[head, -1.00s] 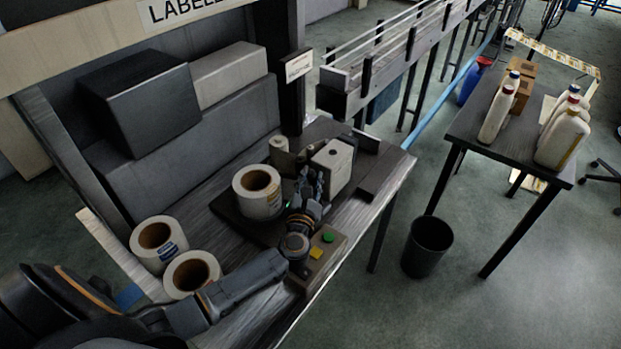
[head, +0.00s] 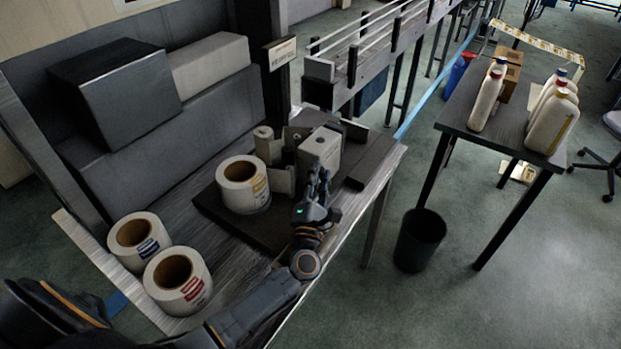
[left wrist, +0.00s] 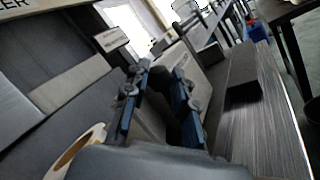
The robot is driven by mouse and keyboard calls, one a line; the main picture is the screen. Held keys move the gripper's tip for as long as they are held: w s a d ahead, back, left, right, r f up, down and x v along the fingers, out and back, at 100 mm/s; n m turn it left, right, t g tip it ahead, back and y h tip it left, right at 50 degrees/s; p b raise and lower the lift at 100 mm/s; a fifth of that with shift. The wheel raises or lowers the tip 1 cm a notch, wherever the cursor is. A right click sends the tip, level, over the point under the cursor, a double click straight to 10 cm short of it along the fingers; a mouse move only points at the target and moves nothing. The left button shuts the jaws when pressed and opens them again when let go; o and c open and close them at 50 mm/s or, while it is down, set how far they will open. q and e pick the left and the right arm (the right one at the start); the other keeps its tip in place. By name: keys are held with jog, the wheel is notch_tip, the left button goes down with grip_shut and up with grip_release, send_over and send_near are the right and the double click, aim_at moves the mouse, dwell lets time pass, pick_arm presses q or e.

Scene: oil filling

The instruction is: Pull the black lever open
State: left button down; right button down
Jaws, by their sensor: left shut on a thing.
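My left gripper (head: 320,180) is in front of the white block (head: 320,148) of the labelling machine, at the front edge of the bench. Pale plates (head: 282,180) stand to the left of the white block, with a dark gap between. My right gripper is not in view.
A large label roll (head: 242,186) sits on the machine's dark base, left of the gripper. Two more rolls (head: 178,282) stand at the bench's near left. A side table (head: 492,126) with several bottles and a black bin (head: 420,240) are to the right.

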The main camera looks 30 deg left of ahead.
pick_arm(q)
jog(key=d, duration=0.1)
jog(key=f+b, duration=0.1)
jog(key=d, duration=0.1)
jog(key=shift+s+d+f, duration=0.3)
jog(key=shift+d, duration=0.05)
jog(key=shift+f, duration=0.1)
jog(key=c, duration=1.1)
grip_release()
jog(key=shift+o, duration=0.2)
jog(key=shift+w, duration=0.1)
jog(key=shift+r, duration=0.2)
notch_tip(320, 180, up, 10)
jog(key=shift+f, duration=0.2)
